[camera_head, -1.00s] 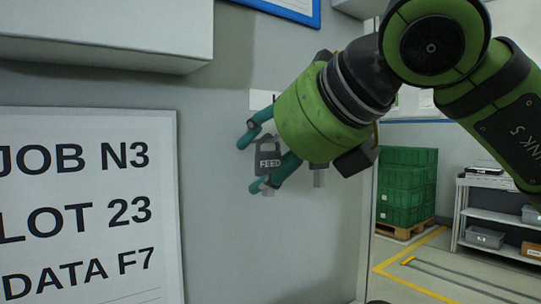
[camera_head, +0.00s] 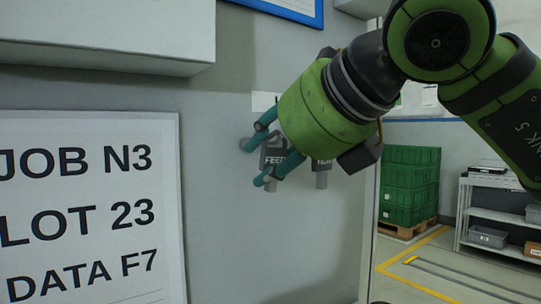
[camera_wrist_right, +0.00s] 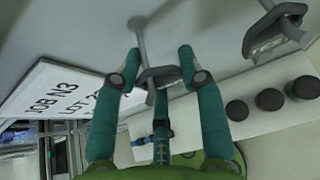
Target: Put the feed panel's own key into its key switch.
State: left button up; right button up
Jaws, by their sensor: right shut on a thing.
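The grey key with a tag lettered FEED (camera_head: 273,160) is at the wall in the head view, its short shank pointing down below the tag. My right gripper (camera_head: 254,164) has its teal fingers closed about this tag. In the right wrist view the gripper (camera_wrist_right: 160,66) has one finger on each side of the tag (camera_wrist_right: 158,77), and a grey rod runs from there toward the wall. A second grey key tag (camera_head: 321,168) hangs to the right, partly hidden by my wrist; it also shows in the wrist view (camera_wrist_right: 272,32). I cannot make out a key switch. My left gripper is not in view.
A sign reading JOB N3 (camera_head: 90,200) is at the left, below a jutting grey box (camera_head: 110,35). The wrist view shows several round black knobs (camera_wrist_right: 238,110) on a pale housing. Green crates (camera_head: 410,185) and a shelf rack (camera_head: 462,210) stand far right.

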jog(key=shift+r, duration=0.3)
jog(key=shift+s, duration=0.1)
jog(key=shift+s+d, duration=0.15)
jog(key=shift+s, duration=0.05)
jog(key=shift+s+d+b, duration=0.3)
jog(key=shift+s+b, duration=0.15)
jog(key=shift+s+d, duration=0.1)
jog(key=shift+s, duration=0.15)
jog(key=shift+s+d+r+b, duration=0.1)
jog(key=shift+s+d+b, duration=0.25)
jog(key=shift+s, duration=0.2)
jog(key=shift+s+d+b, duration=0.2)
jog(key=shift+s+d, duration=0.25)
jog(key=shift+s, duration=0.1)
jog(key=shift+s+d+b, duration=0.45)
jog(key=shift+s+d, duration=0.1)
jog(key=shift+s, duration=0.35)
